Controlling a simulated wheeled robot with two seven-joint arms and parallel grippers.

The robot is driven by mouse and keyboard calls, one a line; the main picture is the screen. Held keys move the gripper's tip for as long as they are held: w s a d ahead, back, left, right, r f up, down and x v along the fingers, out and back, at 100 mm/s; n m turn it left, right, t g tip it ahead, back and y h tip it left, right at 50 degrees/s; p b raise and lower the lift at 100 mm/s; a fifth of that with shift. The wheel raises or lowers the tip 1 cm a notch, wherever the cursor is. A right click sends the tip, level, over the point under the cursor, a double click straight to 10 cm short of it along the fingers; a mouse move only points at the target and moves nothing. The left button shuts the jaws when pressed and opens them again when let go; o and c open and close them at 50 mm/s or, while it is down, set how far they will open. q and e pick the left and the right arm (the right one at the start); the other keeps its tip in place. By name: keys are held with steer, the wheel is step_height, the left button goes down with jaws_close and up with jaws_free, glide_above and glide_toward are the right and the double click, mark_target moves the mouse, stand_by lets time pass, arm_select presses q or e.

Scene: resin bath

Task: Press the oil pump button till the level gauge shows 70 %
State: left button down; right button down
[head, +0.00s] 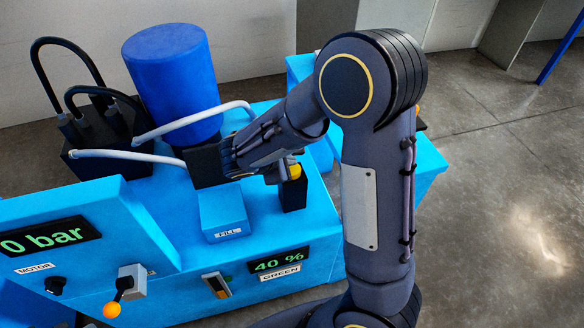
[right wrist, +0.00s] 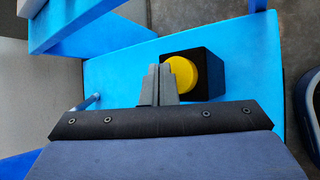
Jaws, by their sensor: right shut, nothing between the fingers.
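A yellow button (head: 294,171) sits on a black box (head: 294,195) on the blue machine. In the right wrist view the round yellow button (right wrist: 185,74) shows in its black housing (right wrist: 211,70). A green display (head: 279,263) reads 40 %, with a label that looks like GREEN under it. My right gripper (head: 279,174) is shut and empty, close beside the button. In the right wrist view its fingertips (right wrist: 159,72) overlap the button's left edge; I cannot tell whether they touch it. My left gripper is not in view.
A blue block labelled FILL (head: 223,210) stands left of the button box. A blue cylinder (head: 173,75) and white hoses (head: 195,120) rise behind. A pressure display (head: 45,238) reads 0 bar. A motor knob (head: 56,285) and an orange-tipped lever (head: 127,285) sit front left.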

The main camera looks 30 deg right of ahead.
stand_by(0.7)
steer(key=shift+f+b, duration=0.45)
steer(key=shift+b, duration=0.05)
steer(key=shift+f+b, duration=0.85)
steer(key=shift+f, duration=0.1)
stand_by(0.7)
steer(key=shift+r, duration=0.1)
steer(key=shift+r+p, duration=1.1)
steer(key=shift+r, duration=0.2)
step_height(320, 180, up, 5)
steer(key=p, duration=0.4)
